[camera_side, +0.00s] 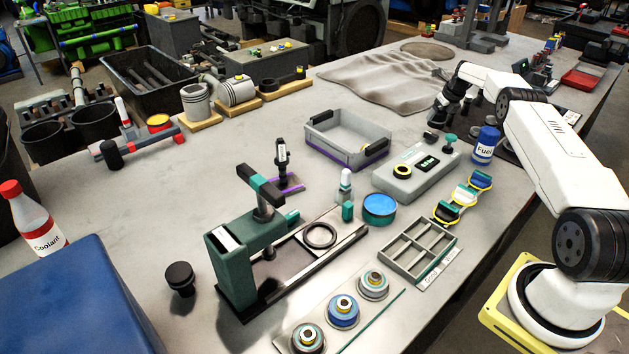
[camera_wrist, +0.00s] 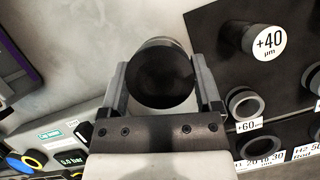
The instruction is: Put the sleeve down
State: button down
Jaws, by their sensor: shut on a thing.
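My gripper (camera_wrist: 162,92) is shut on a sleeve (camera_wrist: 162,74), a short round piece with a dark round face and a pale rim at its far edge. One finger lies on each side of it. In the wrist view the sleeve is over the grey bench, left of a black board (camera_wrist: 215,35) with labels such as "+40 µm" and "+60". In the side view my gripper (camera_side: 441,116) is low near the crumpled cloth, at the right of the bench. The held sleeve is hard to make out there. I cannot tell whether it touches the bench.
A grey tester with a display (camera_side: 405,178), a blue "Fuel" can (camera_side: 485,146) and a grey bin (camera_side: 350,133) stand near my gripper. The cloth (camera_side: 385,78) lies behind. On the board are a ring (camera_wrist: 243,103) and other round parts. Bare bench shows left of the board.

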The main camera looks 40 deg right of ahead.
aim_at(437, 122)
jog(key=shift+f, duration=1.55)
jog(key=shift+f, duration=0.15)
grip_release()
jog(key=shift+r, duration=0.2)
jog(key=shift+s+r, duration=0.15)
jog(key=shift+r, duration=0.3)
jog(key=v, duration=1.1)
